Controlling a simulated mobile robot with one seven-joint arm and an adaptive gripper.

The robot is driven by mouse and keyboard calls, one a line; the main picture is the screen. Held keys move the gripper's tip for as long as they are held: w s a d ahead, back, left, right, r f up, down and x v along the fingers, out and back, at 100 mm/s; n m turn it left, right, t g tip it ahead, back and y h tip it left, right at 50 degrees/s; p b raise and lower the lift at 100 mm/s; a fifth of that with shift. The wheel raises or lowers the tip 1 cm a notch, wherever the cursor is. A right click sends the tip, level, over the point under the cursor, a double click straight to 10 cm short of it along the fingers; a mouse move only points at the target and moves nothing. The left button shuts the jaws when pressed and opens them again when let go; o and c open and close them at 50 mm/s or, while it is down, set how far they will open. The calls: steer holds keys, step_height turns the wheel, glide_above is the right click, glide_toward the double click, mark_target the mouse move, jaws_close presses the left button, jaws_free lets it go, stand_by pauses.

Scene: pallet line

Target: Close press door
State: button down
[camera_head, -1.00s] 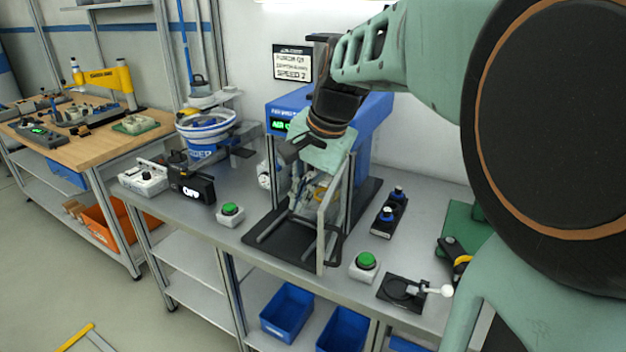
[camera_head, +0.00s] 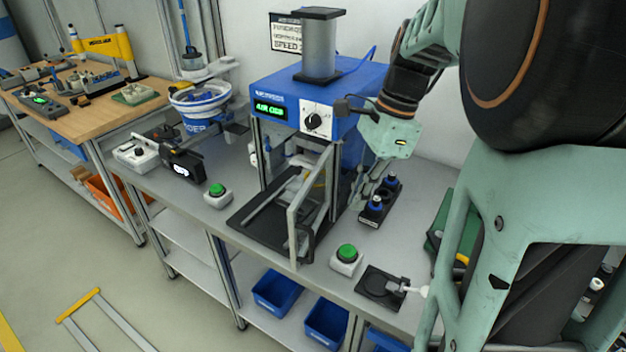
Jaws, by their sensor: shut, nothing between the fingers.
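The press (camera_head: 345,95) is a blue machine with a grey cylinder on top, a lit green display and a dial. Its door (camera_head: 297,222) is a clear panel in a light frame with a dark handle (camera_head: 305,243). The door stands open, swung out toward the front at the right side of the press opening. My gripper (camera_head: 362,208) is to the right of the press and the door, pointing down, with its fingers together and empty. It is apart from the door, near the dark block with blue-topped knobs (camera_head: 378,200).
Green buttons stand on the bench left (camera_head: 217,194) and right (camera_head: 346,256) of the press. A black fixture with a toggle clamp (camera_head: 382,287) is at the front right. Blue bins (camera_head: 277,291) sit below.

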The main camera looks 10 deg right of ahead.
steer(key=a+f+p, duration=0.1)
steer(key=a+f, duration=0.5)
steer(key=f, duration=0.3)
steer(key=shift+a+f, duration=0.2)
steer(key=shift+a, duration=0.05)
steer(key=shift+a, duration=0.1)
